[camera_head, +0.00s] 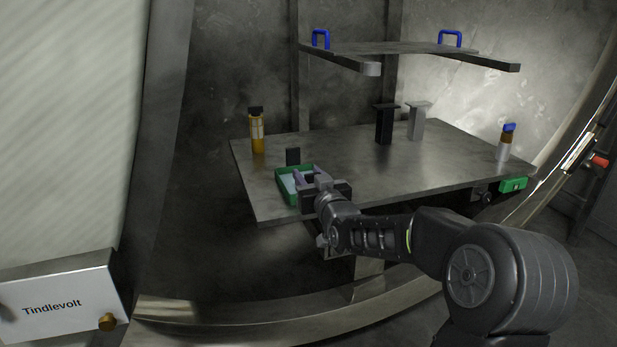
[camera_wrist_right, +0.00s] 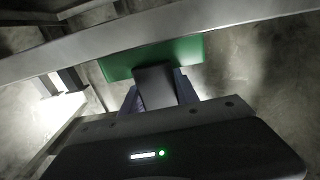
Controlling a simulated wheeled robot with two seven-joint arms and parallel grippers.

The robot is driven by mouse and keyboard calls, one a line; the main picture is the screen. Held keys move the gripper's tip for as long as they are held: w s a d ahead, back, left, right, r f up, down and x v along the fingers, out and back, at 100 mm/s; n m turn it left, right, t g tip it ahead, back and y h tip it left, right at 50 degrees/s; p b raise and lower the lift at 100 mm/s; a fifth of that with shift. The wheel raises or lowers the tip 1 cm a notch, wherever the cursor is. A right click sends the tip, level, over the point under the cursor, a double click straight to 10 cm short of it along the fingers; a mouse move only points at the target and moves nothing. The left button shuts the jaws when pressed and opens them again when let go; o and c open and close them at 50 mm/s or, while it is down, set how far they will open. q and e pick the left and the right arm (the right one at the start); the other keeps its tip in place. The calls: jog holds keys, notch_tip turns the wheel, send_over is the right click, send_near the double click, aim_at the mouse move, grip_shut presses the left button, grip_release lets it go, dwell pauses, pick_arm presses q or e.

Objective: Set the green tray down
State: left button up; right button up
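The green tray (camera_head: 283,190) is a shallow box with a pale inside, at the front left of the grey table in the head view. My right gripper (camera_head: 311,175) is at the tray's near right side. In the right wrist view, the gripper's fingers (camera_wrist_right: 158,92) lie on both sides of a dark block in front of the green tray wall (camera_wrist_right: 185,50), and appear shut on it as a handle. I cannot tell whether the tray's underside touches the table. My left gripper is not in view.
The table (camera_head: 400,170) bears a yellow bottle (camera_head: 257,137) at left, black (camera_head: 384,125) and grey (camera_head: 416,122) stands at the back, and a blue-capped bottle (camera_head: 505,143) at right. A raised shelf (camera_head: 400,48) with blue handles hangs above. The table's middle is clear.

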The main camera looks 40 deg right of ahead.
jog(key=o, duration=0.4)
jog(key=shift+o, duration=0.2)
jog(key=shift+r, duration=0.15)
jog(key=p+v, duration=0.2)
jog(key=v, duration=1)
